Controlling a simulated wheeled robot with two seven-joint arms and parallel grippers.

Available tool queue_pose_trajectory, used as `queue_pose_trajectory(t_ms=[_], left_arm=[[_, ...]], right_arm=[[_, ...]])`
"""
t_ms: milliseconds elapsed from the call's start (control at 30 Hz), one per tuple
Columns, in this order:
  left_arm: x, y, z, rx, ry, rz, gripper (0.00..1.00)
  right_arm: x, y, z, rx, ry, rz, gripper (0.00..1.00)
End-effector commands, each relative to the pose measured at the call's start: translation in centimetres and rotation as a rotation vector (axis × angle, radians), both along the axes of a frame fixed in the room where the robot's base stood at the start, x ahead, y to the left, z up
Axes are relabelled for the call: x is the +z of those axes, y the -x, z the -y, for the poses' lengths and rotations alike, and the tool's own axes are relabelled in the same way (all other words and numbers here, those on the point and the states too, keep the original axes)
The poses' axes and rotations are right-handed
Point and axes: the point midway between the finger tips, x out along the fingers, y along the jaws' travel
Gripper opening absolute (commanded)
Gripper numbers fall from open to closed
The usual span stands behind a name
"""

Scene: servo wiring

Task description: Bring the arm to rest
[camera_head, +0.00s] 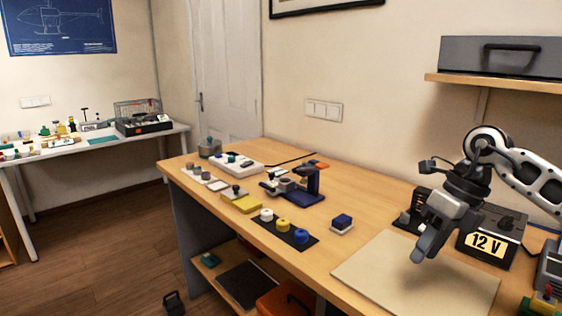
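My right arm comes in from the right edge. Its gripper (430,242) hangs tilted down over the back part of a pale beige mat (420,285), in front of the 12 V supply box (487,240). Its fingers overlap from this angle, so their gap cannot be judged. Nothing is visibly held in it. My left gripper is not in view.
On the wooden workbench (370,215) stand a blue fixture (308,188), a dark strip with white, yellow and blue spools (285,228), and a small blue-topped block (342,223). A shelf with a grey case (500,62) is above right. Open floor lies left.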

Motion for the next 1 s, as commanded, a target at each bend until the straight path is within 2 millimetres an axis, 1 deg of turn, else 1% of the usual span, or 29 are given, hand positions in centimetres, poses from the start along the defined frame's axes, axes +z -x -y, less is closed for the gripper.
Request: queue_pose_trajectory(t_ms=[33,67,167,200,267,300,367,400,467,500,567,633,667,733,767,800,867,900,967,1000], left_arm=[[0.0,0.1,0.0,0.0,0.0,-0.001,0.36],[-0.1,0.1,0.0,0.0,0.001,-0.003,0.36],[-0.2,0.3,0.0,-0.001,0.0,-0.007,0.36],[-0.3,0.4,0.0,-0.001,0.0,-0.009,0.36],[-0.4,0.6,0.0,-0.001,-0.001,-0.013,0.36],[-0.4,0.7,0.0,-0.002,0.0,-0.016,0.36],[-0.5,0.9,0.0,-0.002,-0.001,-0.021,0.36],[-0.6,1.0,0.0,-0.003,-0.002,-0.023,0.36],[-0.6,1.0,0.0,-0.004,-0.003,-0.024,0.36],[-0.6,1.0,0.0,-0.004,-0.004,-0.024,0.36],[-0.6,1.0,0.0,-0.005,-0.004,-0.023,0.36],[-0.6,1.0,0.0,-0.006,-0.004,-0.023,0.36],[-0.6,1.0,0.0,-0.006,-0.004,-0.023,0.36],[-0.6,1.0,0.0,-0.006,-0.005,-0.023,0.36],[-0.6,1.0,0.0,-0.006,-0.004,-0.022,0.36],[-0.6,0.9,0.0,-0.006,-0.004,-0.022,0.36],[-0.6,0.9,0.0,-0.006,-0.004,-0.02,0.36],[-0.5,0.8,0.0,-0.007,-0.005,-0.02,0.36],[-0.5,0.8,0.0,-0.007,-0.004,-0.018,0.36],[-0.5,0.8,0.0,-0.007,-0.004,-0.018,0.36]], right_arm=[[-1.2,0.2,-2.0,0.025,-0.059,-0.008,0.38],[-1.8,0.3,-3.3,0.037,-0.101,-0.01,0.38],[-3.8,1.0,-8.4,0.07,-0.282,-0.024,0.38],[-4.5,1.6,-10.9,0.076,-0.377,-0.037,0.38],[-5.3,2.8,-15.0,0.068,-0.553,-0.065,0.38],[-5.4,3.6,-17.7,0.044,-0.684,-0.091,0.38],[-5.3,4.7,-20.9,-0.015,-0.871,-0.133,0.38],[-5.0,5.3,-22.6,-0.07,-0.992,-0.166,0.38],[-4.4,5.9,-24.5,-0.181,-1.172,-0.223,0.38],[-4.1,6.1,-25.3,-0.278,-1.29,-0.269,0.38],[-3.9,6.0,-25.8,-0.45,-1.454,-0.343,0.38],[-4.6,5.5,-25.2,-0.691,-1.613,-0.434,0.38],[-5.2,5.3,-24.7,-0.805,-1.669,-0.475,0.38],[-7.6,5.1,-23.0,-1.096,-1.766,-0.576,0.38],[-9.0,5.2,-22.1,-1.228,-1.792,-0.618,0.38],[-11.1,5.6,-20.9,-1.412,-1.812,-0.676,0.38],[-14.8,6.9,-19.0,-1.695,-1.807,-0.765,0.38],[-17.3,8.2,-17.9,-1.874,-1.781,-0.819,0.38],[-20.5,10.3,-16.6,-2.104,-1.724,-0.889,0.38],[-22.3,11.8,-16.0,-2.234,-1.678,-0.928,0.38]])
